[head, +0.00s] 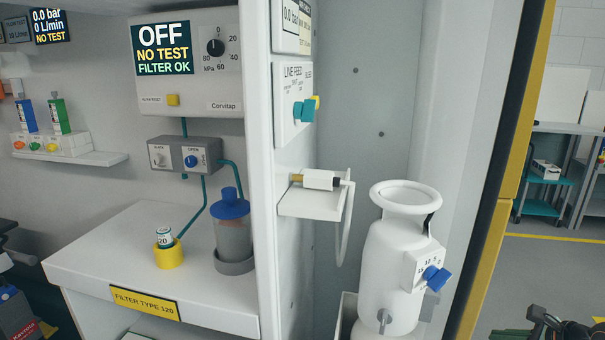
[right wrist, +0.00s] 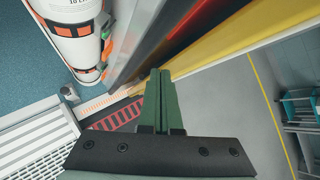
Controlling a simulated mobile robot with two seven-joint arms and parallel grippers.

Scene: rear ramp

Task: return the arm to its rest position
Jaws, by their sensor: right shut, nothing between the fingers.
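My right gripper (right wrist: 161,74) shows in the right wrist view with its two green fingers together and nothing between them. In the head view, part of the right gripper (head: 508,334) and its dark wrist show at the bottom right corner, low and to the right of the yellow-edged door frame. The fingers point past the frame's yellow edge (right wrist: 215,50) in the wrist view; I cannot tell the exact gap. My left gripper is not in view.
A white cylinder (head: 390,265) with a blue knob stands in the bay. A counter (head: 110,250) holds a blue-lidded jar (head: 233,235) and a yellow cup (head: 168,254). Grey floor (head: 555,270) is open at right, before a teal cart (head: 545,185). A striped cylinder (right wrist: 75,25) shows at upper left.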

